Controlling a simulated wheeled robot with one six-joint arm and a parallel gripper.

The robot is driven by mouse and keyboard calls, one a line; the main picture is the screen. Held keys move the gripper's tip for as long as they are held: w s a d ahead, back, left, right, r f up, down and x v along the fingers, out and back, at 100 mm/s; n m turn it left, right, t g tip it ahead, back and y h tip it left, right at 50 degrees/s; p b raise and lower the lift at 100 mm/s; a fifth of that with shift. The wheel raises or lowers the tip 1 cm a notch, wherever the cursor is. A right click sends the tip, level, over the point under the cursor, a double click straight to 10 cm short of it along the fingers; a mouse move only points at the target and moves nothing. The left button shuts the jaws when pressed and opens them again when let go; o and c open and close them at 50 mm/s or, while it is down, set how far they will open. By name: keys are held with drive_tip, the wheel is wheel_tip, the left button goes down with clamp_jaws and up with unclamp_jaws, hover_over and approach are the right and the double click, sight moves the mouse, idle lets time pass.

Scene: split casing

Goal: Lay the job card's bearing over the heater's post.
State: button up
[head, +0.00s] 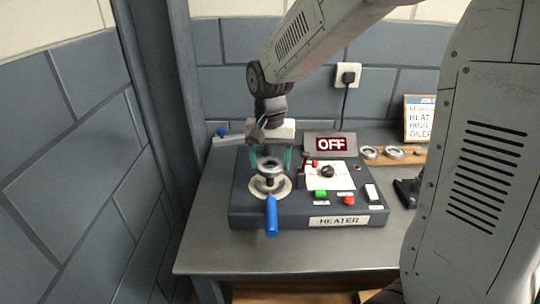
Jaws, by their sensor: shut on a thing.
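My gripper (270,160) has teal fingers and is shut on a dark grey ring, the bearing (269,164). The bearing is level, above the pale round plate (256,186) on the left of the heater (300,215). The heater's post is mostly hidden under the bearing and between the fingers; I cannot tell whether the ring is around it or just above it. The heater's display (331,144) reads OFF. The job card (419,118) stands at the back right, its text only partly legible and cut off by my arm.
A blue handle (271,215) juts forward from the plate. A knob, a green button (321,194), a red button (349,201) and a white switch (372,192) are on the heater. Two more rings (370,153) lie on a wooden board behind right. The table's front left (215,255) is clear.

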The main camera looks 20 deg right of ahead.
sight(270, 168)
drive_tip(key=shift+f, duration=2)
drive_tip(key=shift+f, duration=0.1)
drive_tip(key=o, duration=1.3)
drive_tip(key=shift+c, duration=0.2)
drive_tip(key=shift+r, duration=5.1)
wheel_tip(270, 168, up, 8)
